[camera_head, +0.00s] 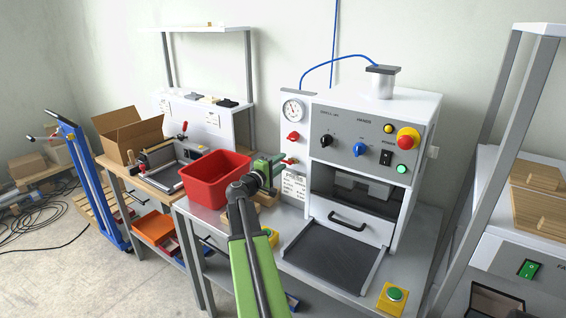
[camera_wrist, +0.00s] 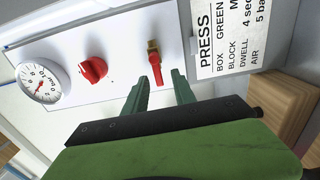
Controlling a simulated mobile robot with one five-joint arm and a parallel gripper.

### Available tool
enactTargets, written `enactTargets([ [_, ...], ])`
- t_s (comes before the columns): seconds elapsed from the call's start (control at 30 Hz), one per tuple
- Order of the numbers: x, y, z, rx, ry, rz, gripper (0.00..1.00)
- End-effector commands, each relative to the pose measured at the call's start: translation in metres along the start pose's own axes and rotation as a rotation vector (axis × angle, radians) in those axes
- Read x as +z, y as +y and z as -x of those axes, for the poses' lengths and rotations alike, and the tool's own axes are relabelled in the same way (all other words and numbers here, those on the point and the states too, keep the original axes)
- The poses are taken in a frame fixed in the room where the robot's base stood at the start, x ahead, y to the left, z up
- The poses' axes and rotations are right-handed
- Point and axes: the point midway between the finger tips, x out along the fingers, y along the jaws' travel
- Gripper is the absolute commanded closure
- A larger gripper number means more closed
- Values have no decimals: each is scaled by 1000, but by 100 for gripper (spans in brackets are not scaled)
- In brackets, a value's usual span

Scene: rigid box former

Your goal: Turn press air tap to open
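The press air tap is a brass valve with a red lever (camera_wrist: 156,68) on the white side panel of the press; it also shows in the head view (camera_head: 289,161). The lever lies crosswise to the line of gauge, knob and tap. My gripper (camera_head: 278,160) is in front of the panel at the tap. In the wrist view its two green fingers (camera_wrist: 160,77) are apart, open and empty. The lever's free end shows between the fingertips; whether they reach its depth I cannot tell.
On the same panel are a pressure gauge (camera_wrist: 38,82) and a red knob (camera_wrist: 93,70). A printed PRESS label (camera_wrist: 232,45) is close beside the tap. A red bin (camera_head: 214,178) stands on the bench left of my gripper. The press (camera_head: 372,150) stands to the right.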

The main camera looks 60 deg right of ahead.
Motion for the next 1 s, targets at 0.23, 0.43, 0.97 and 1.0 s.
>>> enactTargets([
  [0.23, 2, 0, 45, 0, 3, 0, 68],
  [0.43, 2, 0, 103, 0, 5, 0, 68],
  [0.97, 0, 0, 174, 0, 1, 0, 68],
  [1.0, 0, 0, 174, 0, 1, 0, 68],
])
